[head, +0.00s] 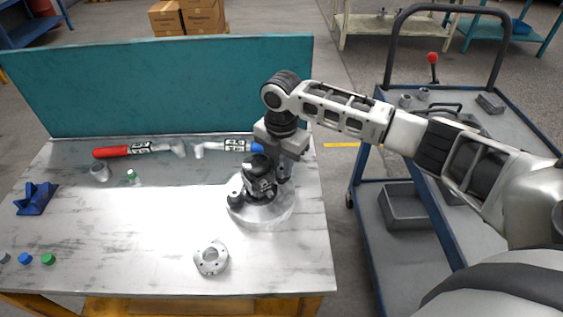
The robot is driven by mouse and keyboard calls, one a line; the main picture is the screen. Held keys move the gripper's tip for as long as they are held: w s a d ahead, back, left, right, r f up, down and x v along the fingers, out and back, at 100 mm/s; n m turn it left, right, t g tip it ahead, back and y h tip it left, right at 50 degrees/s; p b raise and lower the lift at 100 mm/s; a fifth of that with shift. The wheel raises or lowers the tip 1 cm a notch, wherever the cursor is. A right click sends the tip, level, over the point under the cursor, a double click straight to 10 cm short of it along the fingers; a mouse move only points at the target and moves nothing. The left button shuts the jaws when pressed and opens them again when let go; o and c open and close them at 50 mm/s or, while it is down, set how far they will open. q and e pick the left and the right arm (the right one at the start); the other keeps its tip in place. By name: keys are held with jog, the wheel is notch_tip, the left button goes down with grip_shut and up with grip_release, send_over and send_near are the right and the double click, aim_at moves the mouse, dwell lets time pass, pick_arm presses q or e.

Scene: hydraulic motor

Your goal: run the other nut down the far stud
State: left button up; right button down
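The dark hydraulic motor (257,190) stands on a round pale base (272,214) near the right side of the workbench. My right gripper (271,172) points down over the motor from above and behind, right at its top. Its fingers merge with the dark motor parts, so I cannot tell whether they are open or shut, or whether a nut is between them. The studs and nuts are too small or hidden behind the gripper and motor to make out. My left gripper is out of view.
A grey flange (211,259) lies at the bench front. Red-handled (125,151) and blue-handled (232,146) tools lie along the teal back panel (170,88). A blue block (36,198), a grey ring (99,171) and small caps are at left. A trolley (397,183) stands right.

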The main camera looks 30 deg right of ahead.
jog(key=m, duration=0.5)
jog(key=shift+m, duration=0.3)
jog(key=m, duration=0.4)
jog(key=shift+f+m, duration=0.1)
jog(key=shift+m, duration=0.2)
jog(key=c, duration=1.5)
grip_release()
